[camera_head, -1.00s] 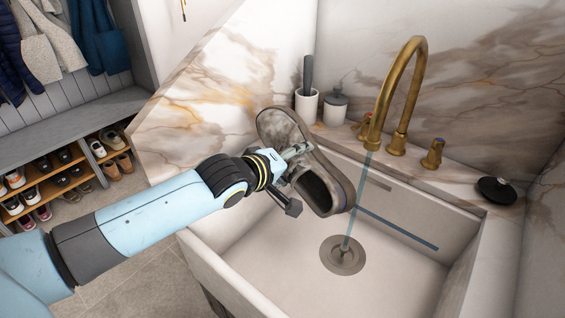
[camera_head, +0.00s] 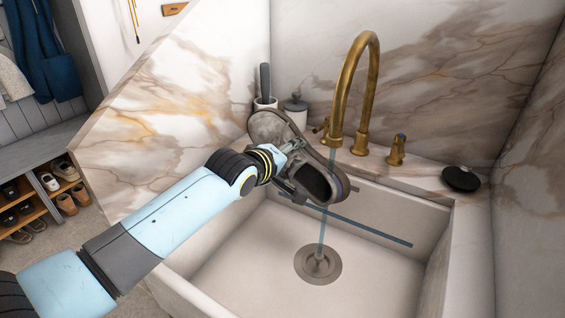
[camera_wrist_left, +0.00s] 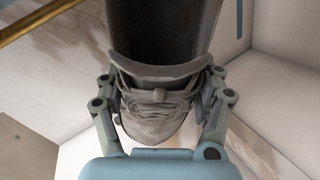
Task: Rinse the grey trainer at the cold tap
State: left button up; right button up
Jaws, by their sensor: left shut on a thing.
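The grey trainer (camera_head: 318,183) is tilted above the sink, with its dark opening facing me and its pale sole up at the left. My left gripper (camera_head: 287,168) is shut on it; in the left wrist view the fingers flank the trainer (camera_wrist_left: 158,115) on both sides. The brass tap (camera_head: 352,85) stands behind the sink. A thin stream of water (camera_head: 322,232) runs from its spout towards the drain. The trainer's right end overlaps the stream; I cannot tell whether water strikes it. The right tap handle (camera_head: 396,150) has a bluish mark. My right gripper is out of view.
The sink (camera_head: 230,262) has a drain (camera_head: 318,263) and a dark blue strip (camera_head: 372,231) along its back wall. A black round object (camera_head: 461,179) sits on the right ledge. A brush pot (camera_head: 265,103) and lidded jar (camera_head: 295,110) stand behind the trainer. The basin floor is clear.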

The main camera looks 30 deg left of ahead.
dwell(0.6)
pick_arm(q)
jog(key=shift+d, duration=0.15)
jog(key=shift+s+d+p, duration=0.1)
jog(key=shift+d+p, duration=0.25)
jog(key=shift+d, duration=0.1)
jog(key=shift+a, duration=0.15)
jog(key=shift+a, duration=0.5)
jog(key=shift+d, duration=0.15)
jog(key=shift+d+p, duration=0.5)
